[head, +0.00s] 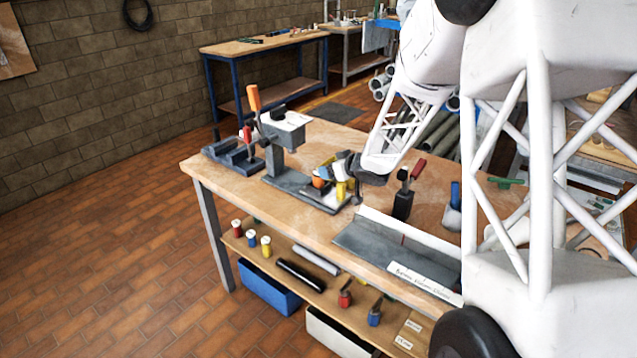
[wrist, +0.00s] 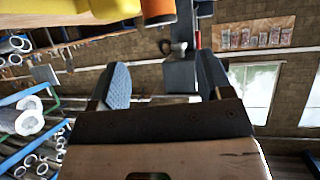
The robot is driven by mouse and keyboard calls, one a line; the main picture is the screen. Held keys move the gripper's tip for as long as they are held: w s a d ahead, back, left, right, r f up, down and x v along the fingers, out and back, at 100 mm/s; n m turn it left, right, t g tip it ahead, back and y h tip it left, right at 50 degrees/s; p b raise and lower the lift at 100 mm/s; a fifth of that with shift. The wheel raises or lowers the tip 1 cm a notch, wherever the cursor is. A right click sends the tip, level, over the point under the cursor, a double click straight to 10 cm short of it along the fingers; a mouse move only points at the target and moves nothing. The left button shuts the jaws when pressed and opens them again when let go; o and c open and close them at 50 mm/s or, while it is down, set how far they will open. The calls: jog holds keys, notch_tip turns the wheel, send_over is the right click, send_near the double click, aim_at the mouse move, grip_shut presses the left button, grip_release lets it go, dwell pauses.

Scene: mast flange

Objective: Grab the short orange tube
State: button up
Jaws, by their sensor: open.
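The short orange tube (head: 318,182) stands partly hidden on a dark plate on the workbench, beside a yellow piece (head: 341,191). In the wrist view the orange tube (wrist: 158,10) is cut off by the top edge, with the yellow piece (wrist: 95,9) to its left. My gripper (head: 344,163) is close to these pieces in the head view. In the wrist view my gripper (wrist: 164,76) is open, with nothing held between its two dark fingers. The orange tube lies beyond the fingers there, above the gap; contact cannot be made out.
The wooden workbench (head: 210,172) holds a clamp with an orange handle (head: 254,98) to the left. A black holder with a red-handled tool (head: 403,203) and a grey metal sheet (head: 390,250) are on the right. A lower shelf carries spools and tubes.

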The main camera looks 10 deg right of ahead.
aim_at(316, 171)
jog(key=shift+w+a, duration=0.1)
jog(key=shift+w, duration=0.05)
jog(key=shift+x, duration=1.2)
jog(key=shift+f, duration=0.1)
jog(key=shift+x, duration=2.55)
jog(key=shift+f, duration=0.15)
jog(key=c, duration=1.1)
jog(key=shift+o, duration=0.2)
